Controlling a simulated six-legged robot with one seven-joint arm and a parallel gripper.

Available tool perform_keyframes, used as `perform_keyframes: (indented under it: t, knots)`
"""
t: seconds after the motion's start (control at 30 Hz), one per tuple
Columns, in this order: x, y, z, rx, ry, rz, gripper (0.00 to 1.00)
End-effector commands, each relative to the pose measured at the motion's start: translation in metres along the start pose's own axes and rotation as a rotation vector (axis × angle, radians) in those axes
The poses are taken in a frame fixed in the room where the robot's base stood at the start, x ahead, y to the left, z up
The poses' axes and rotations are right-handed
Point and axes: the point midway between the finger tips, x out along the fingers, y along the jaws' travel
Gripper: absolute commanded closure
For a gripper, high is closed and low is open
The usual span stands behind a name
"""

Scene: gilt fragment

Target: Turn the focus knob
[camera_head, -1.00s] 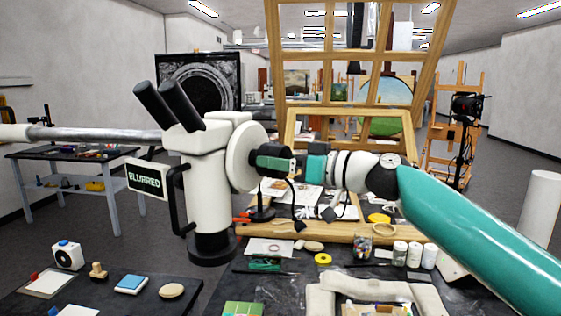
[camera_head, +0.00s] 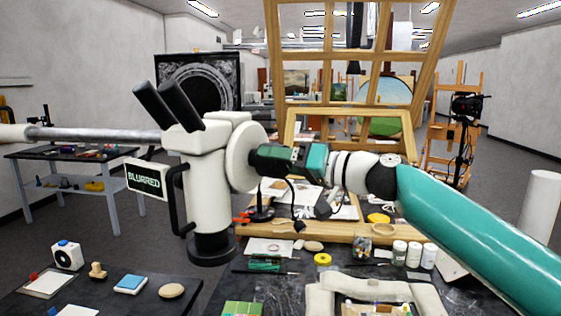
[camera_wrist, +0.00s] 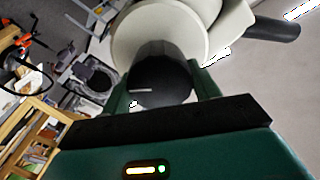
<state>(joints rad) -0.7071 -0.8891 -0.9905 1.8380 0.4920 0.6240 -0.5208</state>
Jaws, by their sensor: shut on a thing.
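The white microscope (camera_head: 208,165) with black eyepieces (camera_head: 168,104) hangs on a horizontal metal arm at the left of the head view. A small sign (camera_head: 145,180) beside it reads "BLURRED". A round white disc (camera_head: 243,150) stands on its right side; it also shows in the wrist view (camera_wrist: 150,25). The black focus knob (camera_wrist: 160,80), with a short white mark, sticks out from this disc. My gripper (camera_head: 262,160) is shut on the knob, one green finger on each side in the wrist view. In the head view the gripper mostly hides the knob.
Below lies a dark worktable (camera_head: 275,290) with jars (camera_head: 414,255), a yellow tape roll (camera_head: 323,259) and a padded support. A wooden frame (camera_head: 345,75) stands behind my arm. A second dark table (camera_head: 110,295) with small items is at the lower left.

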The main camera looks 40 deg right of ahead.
Motion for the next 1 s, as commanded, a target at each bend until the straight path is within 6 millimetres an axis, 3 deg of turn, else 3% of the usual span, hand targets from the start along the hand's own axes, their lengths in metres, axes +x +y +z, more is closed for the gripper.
perform_keyframes:
  t: [0.27,0.3,0.4,0.77,1.0]
  knots:
    - [0.0,0.0,0.001,0.001,-0.003,-0.001,0.62]
    - [0.001,0.0,0.001,0.0,-0.003,-0.001,0.35]
    - [0.0,0.0,0.001,0.0,-0.003,-0.001,0.17]
    - [-0.004,0.0,0.0,0.0,0.0,0.0,0.17]
    - [-0.043,0.001,-0.001,-0.001,0.004,0.002,0.17]
